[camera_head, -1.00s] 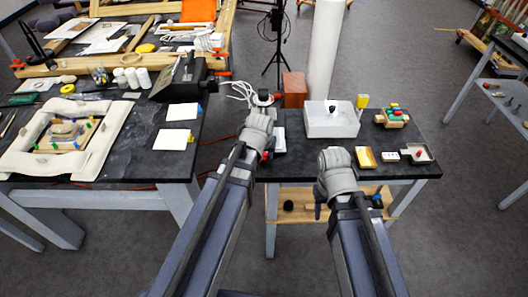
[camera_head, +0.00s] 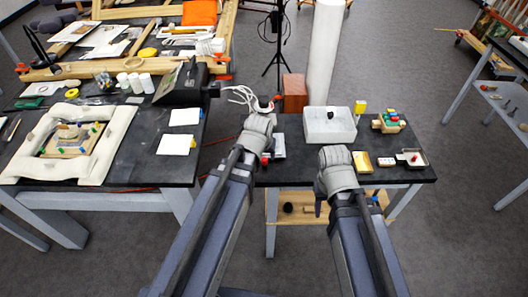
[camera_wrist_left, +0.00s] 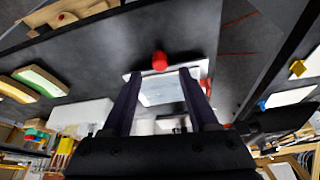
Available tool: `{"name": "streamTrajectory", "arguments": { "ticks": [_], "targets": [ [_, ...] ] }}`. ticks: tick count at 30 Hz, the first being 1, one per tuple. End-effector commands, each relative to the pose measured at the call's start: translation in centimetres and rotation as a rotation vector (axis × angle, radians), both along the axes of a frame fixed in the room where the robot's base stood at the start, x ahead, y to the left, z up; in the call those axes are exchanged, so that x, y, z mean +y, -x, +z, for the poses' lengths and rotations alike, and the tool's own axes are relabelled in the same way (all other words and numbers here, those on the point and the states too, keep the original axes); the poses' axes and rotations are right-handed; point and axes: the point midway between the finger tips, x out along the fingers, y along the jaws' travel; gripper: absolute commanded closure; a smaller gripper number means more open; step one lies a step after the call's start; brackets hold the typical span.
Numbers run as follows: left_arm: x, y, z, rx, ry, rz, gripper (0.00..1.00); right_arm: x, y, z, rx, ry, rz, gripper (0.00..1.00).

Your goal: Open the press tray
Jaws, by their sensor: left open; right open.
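A pale flat tray-like piece with a red knob, which looks like the press tray (camera_head: 279,146), lies on the dark right-hand table beside my left gripper (camera_head: 258,130). In the left wrist view, the tray (camera_wrist_left: 160,92) shows between the two dark fingers of my left gripper (camera_wrist_left: 160,73). The fingers are apart and empty, with the red knob (camera_wrist_left: 160,62) near their tips. I cannot tell whether they touch anything. My right gripper (camera_head: 336,168) is over the table's front edge, apart from the tray. Its fingers are mostly hidden by its wrist.
A white box (camera_head: 330,130) with a dark item stands right of the tray. A reddish-brown block (camera_head: 294,92) is behind. A yellow tray (camera_head: 361,161) and a small handled tray (camera_head: 411,158) lie to the right. A gap separates the left table (camera_head: 150,160).

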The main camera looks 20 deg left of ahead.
Motion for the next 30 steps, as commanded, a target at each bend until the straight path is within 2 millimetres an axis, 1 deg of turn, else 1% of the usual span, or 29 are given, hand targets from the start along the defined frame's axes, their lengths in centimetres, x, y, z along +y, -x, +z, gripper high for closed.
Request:
{"name": "streamTrajectory", "arguments": {
  "ticks": [1,3,6,23,26,29,30],
  "targets": [
    [0.0,0.4,1.4,0.000,0.000,0.000,0.40,0.0,0.0,1.4,0.000,0.000,0.000,0.50],
    [-0.1,0.8,2.2,0.000,0.000,0.000,0.40,0.0,0.0,2.2,0.000,0.000,0.000,0.50],
    [-0.1,1.1,2.8,0.000,0.000,0.000,0.40,0.0,0.0,2.8,0.000,0.000,0.000,0.50],
    [-0.2,1.1,2.7,0.001,0.000,-0.001,0.40,0.0,0.0,2.7,0.000,0.000,0.000,0.50],
    [-1.3,2.0,2.5,0.032,-0.008,-0.035,0.40,0.0,0.0,2.7,0.000,0.000,0.000,0.50],
    [-4.3,4.7,1.9,0.129,-0.033,-0.131,0.40,0.0,0.0,2.7,0.000,0.000,0.000,0.50],
    [-5.6,6.0,1.6,0.176,-0.048,-0.178,0.40,0.0,0.0,2.7,0.000,0.000,0.000,0.50]
  ]
}}
